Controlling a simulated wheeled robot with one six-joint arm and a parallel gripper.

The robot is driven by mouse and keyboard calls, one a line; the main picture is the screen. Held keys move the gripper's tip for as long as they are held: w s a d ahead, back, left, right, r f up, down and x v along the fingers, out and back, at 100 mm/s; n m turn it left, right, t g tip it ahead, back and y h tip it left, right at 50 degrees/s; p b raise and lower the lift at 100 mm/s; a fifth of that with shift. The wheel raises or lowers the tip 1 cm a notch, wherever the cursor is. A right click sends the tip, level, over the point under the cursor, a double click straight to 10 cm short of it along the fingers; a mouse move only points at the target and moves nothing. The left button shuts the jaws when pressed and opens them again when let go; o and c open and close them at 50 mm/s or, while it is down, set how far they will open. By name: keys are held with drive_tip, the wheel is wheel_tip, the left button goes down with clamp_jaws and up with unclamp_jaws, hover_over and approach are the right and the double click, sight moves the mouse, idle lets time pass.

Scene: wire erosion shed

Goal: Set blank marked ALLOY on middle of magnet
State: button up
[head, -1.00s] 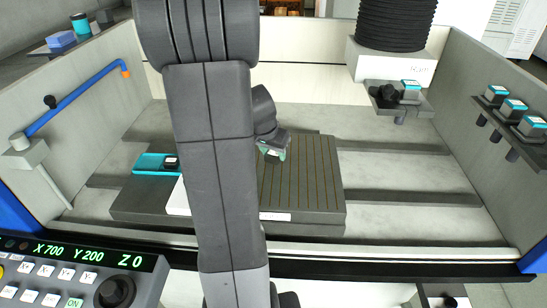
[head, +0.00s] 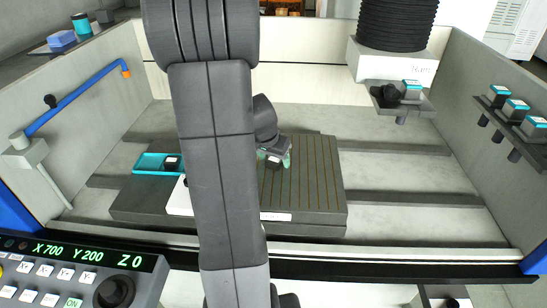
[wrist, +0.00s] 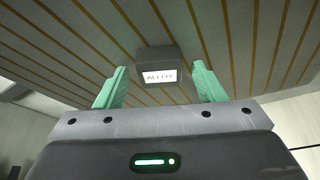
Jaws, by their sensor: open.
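The blank marked ALLOY (wrist: 159,66) is a small dark grey block with a white label, seen in the wrist view against the slotted magnet (head: 310,185). It appears to rest on the magnet, left of the middle and toward the back; exact contact is hard to tell. In the head view it is a small dark shape under my wrist (head: 272,163). My gripper (wrist: 160,78) is open, its green fingers apart on either side of the blank with gaps visible. My arm hides the magnet's left part in the head view.
A teal tray (head: 150,170) holding a dark block (head: 172,163) lies left of the magnet. A white plate (head: 178,199) lies in front of the tray. The ram (head: 395,65) hangs at back right, with a small shelf (head: 402,105) below it. The magnet's right side is clear.

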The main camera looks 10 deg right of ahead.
drive_tip(key=shift+r, duration=0.5)
drive_tip(key=v, duration=1.1)
drive_tip(key=shift+s+p, duration=0.15)
drive_tip(key=shift+p, duration=0.2)
drive_tip(key=shift+a+r, duration=0.1)
drive_tip(key=shift+r, duration=0.05)
